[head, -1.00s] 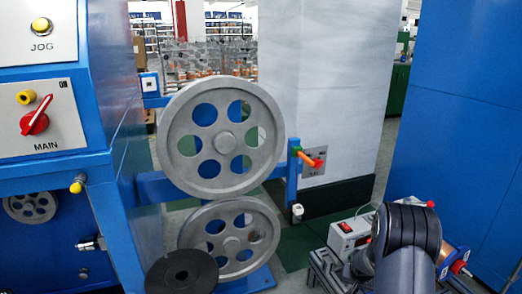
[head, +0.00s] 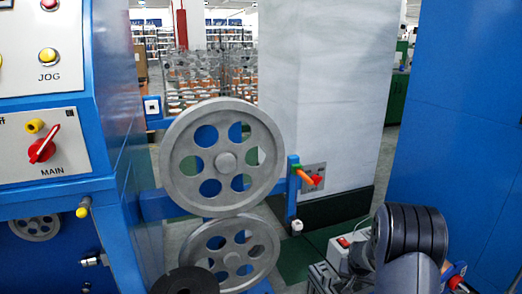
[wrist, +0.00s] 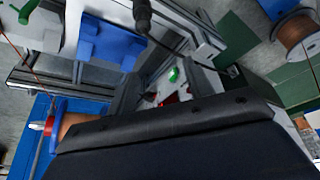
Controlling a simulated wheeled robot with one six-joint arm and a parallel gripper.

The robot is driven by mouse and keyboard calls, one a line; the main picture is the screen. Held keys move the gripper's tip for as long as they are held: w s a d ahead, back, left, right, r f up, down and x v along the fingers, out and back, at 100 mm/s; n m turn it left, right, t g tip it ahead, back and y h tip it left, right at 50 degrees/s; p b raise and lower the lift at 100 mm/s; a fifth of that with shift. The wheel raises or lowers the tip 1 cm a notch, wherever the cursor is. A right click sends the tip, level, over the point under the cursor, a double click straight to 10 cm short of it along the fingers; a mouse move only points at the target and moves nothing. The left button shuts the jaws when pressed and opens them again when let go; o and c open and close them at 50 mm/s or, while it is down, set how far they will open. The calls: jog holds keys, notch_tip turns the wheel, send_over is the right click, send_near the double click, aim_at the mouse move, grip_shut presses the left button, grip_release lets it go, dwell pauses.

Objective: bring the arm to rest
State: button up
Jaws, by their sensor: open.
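My arm (head: 408,240) shows in the head view at the lower right as a thick black ribbed joint with a grey link below it. It stands in front of grey framed equipment and beside the blue panel. My gripper (wrist: 166,88) shows in the wrist view, with dark fingers apart beyond the wide black body that fills the lower part. I see nothing held between the fingers. The gripper is hidden in the head view.
A large grey pulley (head: 222,160) stands above a second pulley (head: 232,256) beside the blue control cabinet (head: 120,110). A blue panel (head: 460,110) borders the right. A copper-coloured spool (wrist: 299,30) and a blue block (wrist: 110,40) show in the wrist view.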

jog(key=s+a+r+p, duration=0.1)
jog(key=a+r+p, duration=0.2)
jog(key=r, duration=0.3)
jog(key=shift+s+a+r+n, duration=0.25)
jog(key=shift+n, duration=0.15)
